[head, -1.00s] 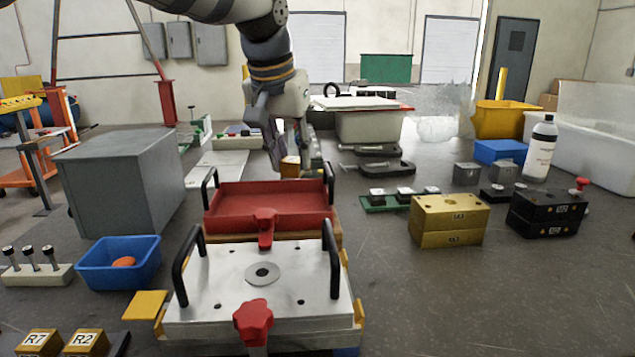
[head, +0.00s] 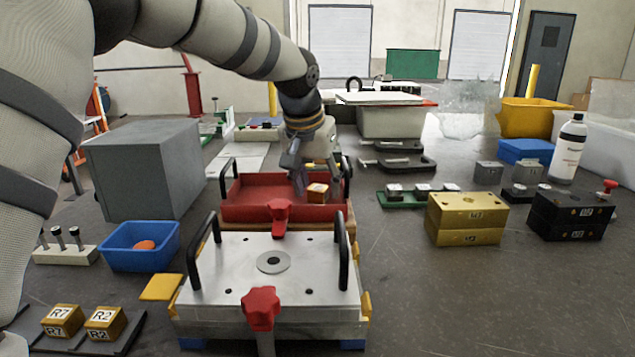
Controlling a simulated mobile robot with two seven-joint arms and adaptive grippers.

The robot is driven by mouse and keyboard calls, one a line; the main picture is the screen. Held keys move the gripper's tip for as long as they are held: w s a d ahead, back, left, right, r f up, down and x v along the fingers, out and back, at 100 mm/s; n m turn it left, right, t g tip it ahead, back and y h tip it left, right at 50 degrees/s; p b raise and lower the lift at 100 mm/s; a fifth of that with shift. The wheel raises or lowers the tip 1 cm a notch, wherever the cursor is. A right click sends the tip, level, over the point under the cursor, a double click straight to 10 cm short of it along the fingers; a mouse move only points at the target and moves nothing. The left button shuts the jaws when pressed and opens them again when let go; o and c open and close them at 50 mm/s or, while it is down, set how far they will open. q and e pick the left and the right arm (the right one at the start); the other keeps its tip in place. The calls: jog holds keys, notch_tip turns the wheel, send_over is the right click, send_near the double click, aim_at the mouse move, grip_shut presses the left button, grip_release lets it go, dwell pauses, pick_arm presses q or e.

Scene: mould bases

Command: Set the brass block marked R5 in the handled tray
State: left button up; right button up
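A small brass block (head: 317,193) is between the fingers of my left gripper (head: 314,186), which looks shut on it. Its marking is too small to read. The block is over the right part of the red tray (head: 245,213), which has a black handle at each side. I cannot tell whether the block touches the tray floor. My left arm comes in from the left, above the tray. My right gripper is not in view.
A metal mould plate (head: 222,270) with black handles and red knobs stands in front of the tray. A grey box (head: 150,170) and a blue bin (head: 119,253) are left. Brass (head: 467,218) and black (head: 571,215) mould blocks stand right. The floor between is clear.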

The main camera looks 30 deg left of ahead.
pick_arm(q)
jog(key=v, duration=1.2)
jog(key=shift+r, duration=0.15)
notch_tip(320, 180, up, 9)
dwell(0.5)
